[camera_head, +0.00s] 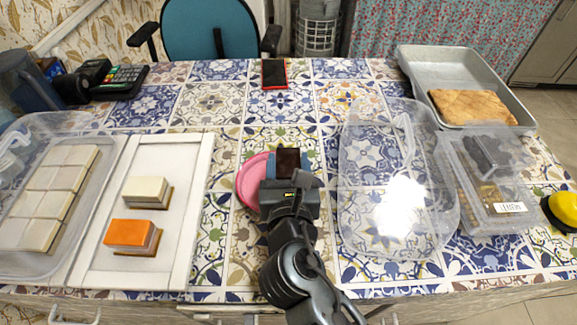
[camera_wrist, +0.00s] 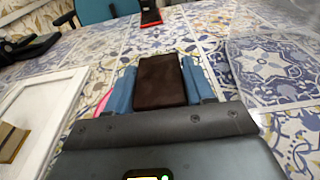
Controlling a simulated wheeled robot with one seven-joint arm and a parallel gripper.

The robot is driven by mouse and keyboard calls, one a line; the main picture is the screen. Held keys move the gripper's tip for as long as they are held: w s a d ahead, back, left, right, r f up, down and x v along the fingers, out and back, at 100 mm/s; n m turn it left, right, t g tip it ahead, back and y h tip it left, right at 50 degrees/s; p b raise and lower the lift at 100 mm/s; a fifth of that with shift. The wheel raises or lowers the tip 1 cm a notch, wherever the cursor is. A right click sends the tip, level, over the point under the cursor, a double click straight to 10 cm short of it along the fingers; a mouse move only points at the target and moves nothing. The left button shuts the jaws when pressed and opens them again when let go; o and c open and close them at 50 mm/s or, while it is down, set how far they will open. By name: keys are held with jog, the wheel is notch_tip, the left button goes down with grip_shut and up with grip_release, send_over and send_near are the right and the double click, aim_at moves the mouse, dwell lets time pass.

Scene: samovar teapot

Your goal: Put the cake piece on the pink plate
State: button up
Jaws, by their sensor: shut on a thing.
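A dark brown cake piece (camera_head: 288,160) is held between the blue fingers of my gripper (camera_head: 289,168). In the wrist view the cake piece (camera_wrist: 160,80) sits squarely between both fingers. The pink plate (camera_head: 249,186) lies on the tiled table. My gripper covers its right part in the head view, and the cake piece appears at or past its upper right edge. In the wrist view only a sliver of the pink plate (camera_wrist: 105,100) shows left of the fingers. I cannot tell how high the cake piece is above the table.
A white tray (camera_head: 187,240) at left holds a white-topped cake (camera_head: 146,190) and an orange-topped cake (camera_head: 131,233). A clear container (camera_head: 100,150) with pale cakes stands farther left. A clear lid (camera_head: 365,205) and clear box (camera_head: 500,215) lie right. A phone (camera_head: 274,74) lies behind.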

jog(key=shift+f, duration=0.25)
jog(key=shift+f, duration=0.2)
jog(key=o, duration=1.2)
jog(key=shift+c, duration=0.2)
jog(key=shift+s+r, duration=0.2)
jog(key=shift+r, duration=0.3)
jog(key=s, duration=0.3)
jog(key=s+r, duration=0.1)
jog(key=s, duration=0.7)
jog(key=shift+s+a+r, duration=0.2)
jog(key=shift+s+r, duration=0.05)
jog(key=shift+r, duration=0.1)
